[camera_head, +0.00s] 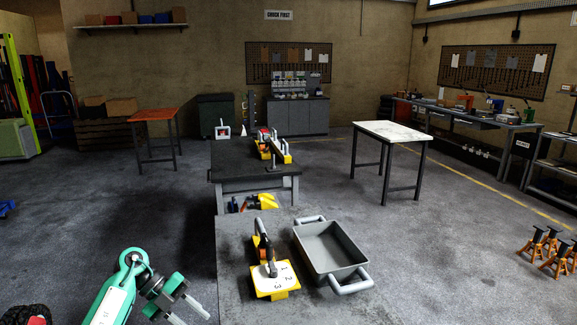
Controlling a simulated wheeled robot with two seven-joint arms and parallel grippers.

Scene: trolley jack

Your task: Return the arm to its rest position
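My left arm (125,285), green and white, comes in at the lower left. My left gripper (192,313), grey, is low in the view, left of the near grey table (225,270), with nothing seen between its fingers. The fingers look spread apart. My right arm and gripper are not in view. On the near table stands a yellow device (271,294) with a white plate marked 1 2 3 and a dark upright handle. A grey tray (304,232) with two handles sits beside it on the right and looks empty.
Behind the near table is a dark workbench (230,160) with yellow items (281,155) on it. A white-topped table (392,132) stands to the right, an orange one (155,115) to the left. Orange jack stands (545,245) are at far right. Floor on both sides is largely clear.

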